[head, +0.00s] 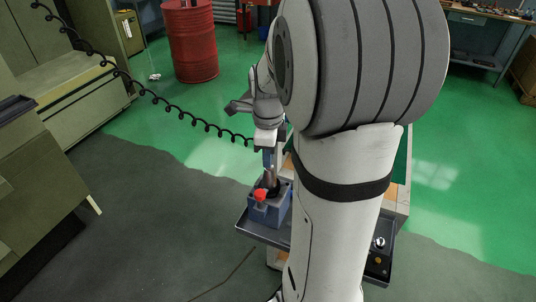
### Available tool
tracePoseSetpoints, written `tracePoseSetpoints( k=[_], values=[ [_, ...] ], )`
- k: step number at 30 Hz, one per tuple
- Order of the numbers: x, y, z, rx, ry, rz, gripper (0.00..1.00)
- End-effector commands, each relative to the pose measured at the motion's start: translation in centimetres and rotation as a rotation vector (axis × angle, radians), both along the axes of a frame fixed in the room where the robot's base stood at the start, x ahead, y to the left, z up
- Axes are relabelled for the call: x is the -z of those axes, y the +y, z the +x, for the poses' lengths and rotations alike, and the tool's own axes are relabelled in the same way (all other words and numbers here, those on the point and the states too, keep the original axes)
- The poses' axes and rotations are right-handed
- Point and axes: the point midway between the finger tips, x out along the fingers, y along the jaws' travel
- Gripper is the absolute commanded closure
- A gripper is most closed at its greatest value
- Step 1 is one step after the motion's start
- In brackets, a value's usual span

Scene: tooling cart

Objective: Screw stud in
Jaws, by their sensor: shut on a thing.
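My gripper (268,164) points down over the blue fixture, with its fingers shut on the upper end of a small grey upright stud (271,179). The stud looks upright, and its lower end meets the dark top of the blue fixture (269,211). I cannot tell how deep it sits in there. A red knob (260,195) sticks out on the near left side of the fixture. The fixture stands on a dark tray (262,236) of the cart. My own arm hides the tray's right part and much of the cart.
Small round metal and yellow parts (379,243) lie in a dark tray right of my arm. A coiled black cable (165,103) hangs across the left. A red barrel (191,42) and green cabinets stand behind. The green floor between is mostly free.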

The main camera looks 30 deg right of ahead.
Motion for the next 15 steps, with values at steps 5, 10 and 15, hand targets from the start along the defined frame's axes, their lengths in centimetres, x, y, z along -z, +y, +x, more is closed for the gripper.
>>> tracePoseSetpoints(
  k=[5,10,15],
  values=[
    [0.00,-0.02,0.08,0.128,-0.001,0.000,1.00],
    [0.01,-0.10,0.14,0.353,-0.001,0.000,1.00],
    [0.01,-0.15,0.18,0.500,-0.001,0.000,1.00]
  ],
)
